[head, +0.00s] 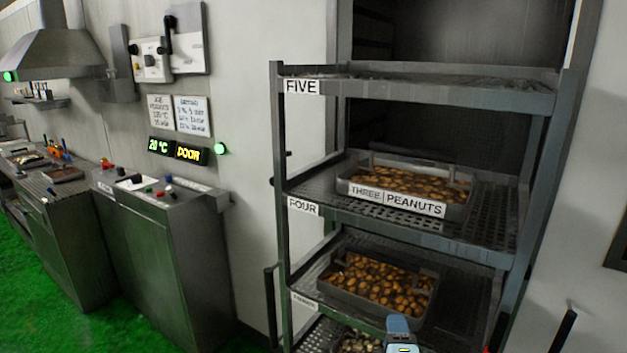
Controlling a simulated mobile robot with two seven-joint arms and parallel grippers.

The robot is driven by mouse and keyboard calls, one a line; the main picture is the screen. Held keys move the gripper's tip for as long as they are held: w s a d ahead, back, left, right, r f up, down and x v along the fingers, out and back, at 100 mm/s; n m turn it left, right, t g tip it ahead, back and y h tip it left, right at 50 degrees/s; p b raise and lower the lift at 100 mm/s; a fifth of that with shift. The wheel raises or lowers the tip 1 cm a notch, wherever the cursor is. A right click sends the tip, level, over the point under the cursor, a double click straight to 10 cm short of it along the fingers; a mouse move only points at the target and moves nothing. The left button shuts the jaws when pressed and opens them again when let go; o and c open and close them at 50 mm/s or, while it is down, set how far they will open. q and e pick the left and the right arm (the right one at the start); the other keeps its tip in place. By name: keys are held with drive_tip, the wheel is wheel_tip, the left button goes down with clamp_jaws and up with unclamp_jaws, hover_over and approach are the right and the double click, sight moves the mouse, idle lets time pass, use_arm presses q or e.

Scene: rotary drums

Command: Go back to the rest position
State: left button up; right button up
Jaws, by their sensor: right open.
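Part of my right gripper (401,336), blue-grey, shows at the bottom edge of the head view, in front of the lower shelves of the rack. Only a small part of it is in the picture; it is open and I see nothing held in it. My left gripper is not in view.
A metal rack (420,232) holds a tray labelled THREE PEANUTS (458,211) on shelf FOUR and another filled tray (345,296) below it. Shelf FIVE (430,86) looks empty. A control cabinet (185,262) and a workbench (75,250) stand left on the green floor (35,310).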

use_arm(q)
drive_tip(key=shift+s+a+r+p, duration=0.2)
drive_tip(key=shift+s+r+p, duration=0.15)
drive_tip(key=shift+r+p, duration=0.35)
use_arm(e)
drive_tip(key=s+d+f+m+g+y, duration=0.1)
drive_tip(key=s+f+m+g+y, duration=0.1)
drive_tip(key=s+f+m, duration=0.5)
drive_tip(key=s+d+f+m+g+y, duration=0.2)
drive_tip(key=s+f+m+g, duration=0.3)
drive_tip(key=s+f, duration=1)
drive_tip(key=s+m, duration=0.2)
drive_tip(key=s, duration=0.4)
drive_tip(key=shift+s+d+y, duration=0.2)
drive_tip(key=shift+y, duration=0.2)
